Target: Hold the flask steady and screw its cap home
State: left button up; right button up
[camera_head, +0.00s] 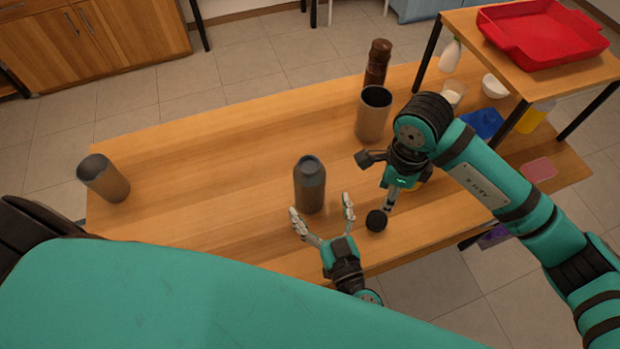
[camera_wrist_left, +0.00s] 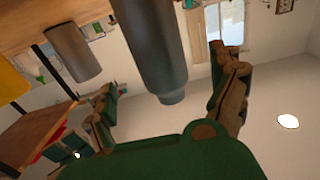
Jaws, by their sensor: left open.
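The flask (camera_head: 309,188), a dark grey bottle with a narrower neck, stands upright on the wooden table in the head view. My left gripper (camera_head: 322,217) is open just in front of it, its fingers spread toward the flask's lower body. In the left wrist view, which is upside down, the flask (camera_wrist_left: 150,40) appears between the spread fingers (camera_wrist_left: 168,108), with its neck pointing down. The round black cap (camera_head: 376,221) is at the fingertips of my right gripper (camera_head: 385,210), right of the flask and apart from it. The right fingers are partly hidden by the wrist.
A grey-brown open cup (camera_head: 373,115) and a dark brown grinder (camera_head: 377,65) stand behind. Another cup (camera_head: 103,178) stands at the table's left end. A raised shelf (camera_head: 465,45) with a red tray (camera_head: 543,33) is at right. The table's left half is mostly clear.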

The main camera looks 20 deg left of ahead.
aim_at(310, 181)
pick_arm(q)
jog(key=x, duration=0.7)
jog(key=shift+w+a, duration=0.1)
jog(key=shift+a, duration=0.05)
jog(key=c, duration=1.6)
